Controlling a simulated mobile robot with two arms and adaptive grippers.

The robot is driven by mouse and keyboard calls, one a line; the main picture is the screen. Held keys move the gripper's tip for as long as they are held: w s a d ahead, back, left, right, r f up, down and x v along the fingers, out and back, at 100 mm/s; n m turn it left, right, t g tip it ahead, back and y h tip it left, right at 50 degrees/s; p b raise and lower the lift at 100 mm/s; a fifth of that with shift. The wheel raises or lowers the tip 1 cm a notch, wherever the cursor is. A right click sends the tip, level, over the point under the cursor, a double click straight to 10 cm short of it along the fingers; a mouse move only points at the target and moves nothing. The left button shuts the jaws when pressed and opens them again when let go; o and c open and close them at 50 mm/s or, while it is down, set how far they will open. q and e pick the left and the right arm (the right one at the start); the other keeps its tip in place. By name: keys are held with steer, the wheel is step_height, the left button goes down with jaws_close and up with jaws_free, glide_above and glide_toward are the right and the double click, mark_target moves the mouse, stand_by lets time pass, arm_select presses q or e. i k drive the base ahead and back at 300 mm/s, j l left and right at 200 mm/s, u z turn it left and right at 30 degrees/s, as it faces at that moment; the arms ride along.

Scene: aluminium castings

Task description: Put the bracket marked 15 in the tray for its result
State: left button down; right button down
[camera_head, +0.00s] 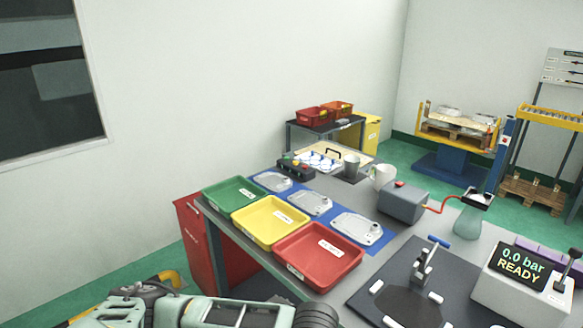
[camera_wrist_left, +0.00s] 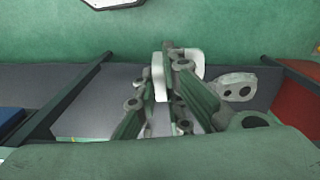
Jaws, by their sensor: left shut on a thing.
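My left gripper (camera_wrist_left: 168,68) is shut on a small pale piece in the left wrist view; the fingers hide most of it and no mark can be read. A grey shape with dark holes (camera_wrist_left: 236,87) shows beside the fingers; I cannot tell whether it belongs to the held piece. In the head view my left arm crosses the bottom, its fingers out of sight. The green tray (camera_head: 213,200), yellow tray (camera_head: 240,228) and red tray (camera_head: 300,284) stand in a row along the table's left edge. Their labels are too small to read. My right gripper is not visible.
Pale brackets lie on blue mats beside the trays: one far (camera_head: 272,181), one middle (camera_head: 309,204), one near (camera_head: 356,228). A grey box (camera_head: 402,204) with a red hose, a clamp fixture (camera_head: 424,268) and a display reading READY (camera_head: 522,264) occupy the right.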

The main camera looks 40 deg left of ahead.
mark_target(224, 196)
steer(key=j, duration=0.55)
steer(key=i+j+u, duration=0.1)
steer(key=j, duration=0.5)
steer(key=i+j, duration=0.1)
steer(key=j, duration=0.45)
steer(key=i+j+u, duration=0.1)
steer(key=j, duration=0.5)
steer(key=i+j, duration=0.1)
steer(key=j, duration=0.45)
steer(key=u, duration=0.05)
